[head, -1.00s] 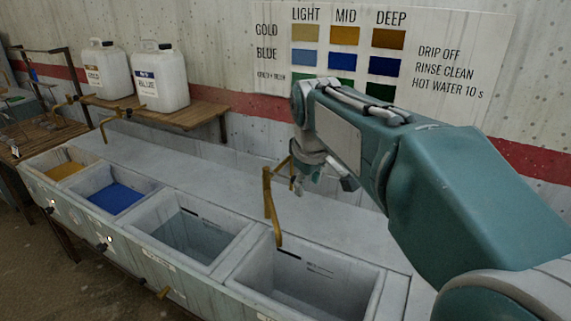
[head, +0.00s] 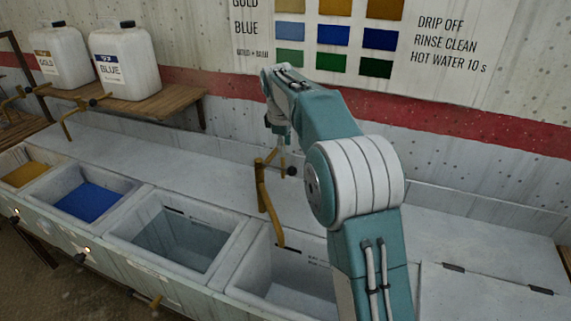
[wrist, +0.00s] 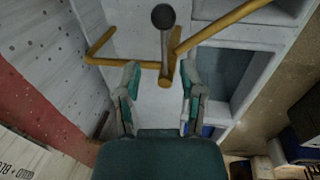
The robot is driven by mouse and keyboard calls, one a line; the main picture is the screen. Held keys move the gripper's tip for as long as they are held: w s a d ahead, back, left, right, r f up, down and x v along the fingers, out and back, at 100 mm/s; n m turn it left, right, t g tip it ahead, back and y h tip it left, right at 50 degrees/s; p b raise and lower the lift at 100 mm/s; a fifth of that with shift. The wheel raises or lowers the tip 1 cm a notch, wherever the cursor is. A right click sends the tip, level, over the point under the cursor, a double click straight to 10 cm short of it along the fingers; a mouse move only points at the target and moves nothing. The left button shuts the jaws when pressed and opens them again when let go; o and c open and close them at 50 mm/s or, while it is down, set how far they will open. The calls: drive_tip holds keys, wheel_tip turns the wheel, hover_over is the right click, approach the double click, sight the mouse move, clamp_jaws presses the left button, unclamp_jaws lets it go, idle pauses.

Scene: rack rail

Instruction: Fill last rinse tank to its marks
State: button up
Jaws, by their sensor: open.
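The last rinse tank (head: 262,275) is the rightmost open basin in the head view. A dark level mark (head: 288,251) and small lettering show on its inner wall; I see no water in the visible part, and my arm hides its right side. A brass tap (head: 265,195) hangs its spout over this tank. Its lever ends in a dark knob (head: 292,171), which also shows in the wrist view (wrist: 163,16). My gripper (wrist: 158,75) is open and empty, with the tap's lever base between its fingers in the picture; I cannot tell the depth or any contact.
The neighbouring tank (head: 175,245) holds clear water. Blue (head: 88,200) and gold (head: 25,174) dye tanks stand further left. White jugs marked GOLD (head: 60,58) and BLUE (head: 125,65) sit on a wooden shelf (head: 180,112). The counter right of my arm is clear.

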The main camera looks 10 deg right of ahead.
sight(283, 169)
drive_tip(key=f, duration=0.4)
drive_tip(key=w+f, duration=0.1)
drive_tip(key=f, duration=0.2)
drive_tip(key=shift+a, duration=0.35)
drive_tip(key=shift+w+d+f, duration=0.1)
drive_tip(key=shift+f, duration=0.15)
drive_tip(key=shift+d+f, duration=0.1)
drive_tip(key=shift+d, duration=0.25)
drive_tip(key=shift+a, duration=0.1)
clamp_jaws()
drive_tip(key=shift+a, duration=0.1)
